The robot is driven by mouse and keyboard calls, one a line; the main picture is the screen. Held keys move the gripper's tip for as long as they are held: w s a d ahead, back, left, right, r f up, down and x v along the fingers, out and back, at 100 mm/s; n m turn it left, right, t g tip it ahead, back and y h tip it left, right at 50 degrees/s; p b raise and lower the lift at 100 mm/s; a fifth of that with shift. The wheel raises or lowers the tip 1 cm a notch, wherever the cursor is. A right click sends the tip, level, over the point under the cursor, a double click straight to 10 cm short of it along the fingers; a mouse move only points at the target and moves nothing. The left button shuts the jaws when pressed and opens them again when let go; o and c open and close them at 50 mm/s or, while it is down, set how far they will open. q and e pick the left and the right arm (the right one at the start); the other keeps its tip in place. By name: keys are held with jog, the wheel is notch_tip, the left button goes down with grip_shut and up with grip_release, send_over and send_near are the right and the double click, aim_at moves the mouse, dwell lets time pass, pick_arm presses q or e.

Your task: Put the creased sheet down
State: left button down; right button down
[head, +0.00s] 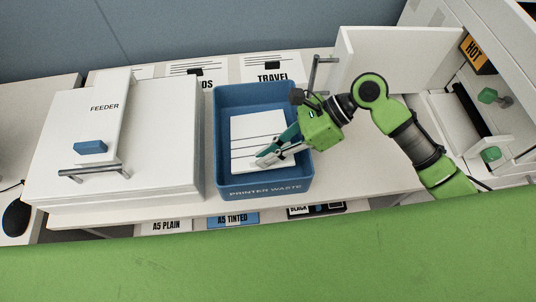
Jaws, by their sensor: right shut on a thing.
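The creased sheet (248,131) is white with several dark lines across it. It is inside the blue bin (230,98) labelled "PRINTER WASTE". My right gripper (267,157) reaches into the bin from the right and is shut on the sheet near its lower right edge. I cannot tell whether the sheet touches the bin floor. The gripper and its fingers hide part of the sheet's right side. My left gripper is not in view.
A white machine marked "FEEDER" (60,140) with a metal bar handle stands left of the bin. An open white panel (390,62) and an opened machine marked "HOT" (474,50) are at the right. Labels lie behind the bin. Bare table (345,165) shows right of the bin.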

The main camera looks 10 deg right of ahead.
jog(key=shift+f, duration=0.3)
jog(key=c, duration=2.2)
grip_release()
jog(key=shift+f, duration=0.1)
jog(key=shift+d+r, duration=0.15)
jog(key=shift+r, duration=0.05)
jog(key=v, duration=1.1)
jog(key=shift+d+r, duration=0.2)
jog(key=shift+d, duration=0.1)
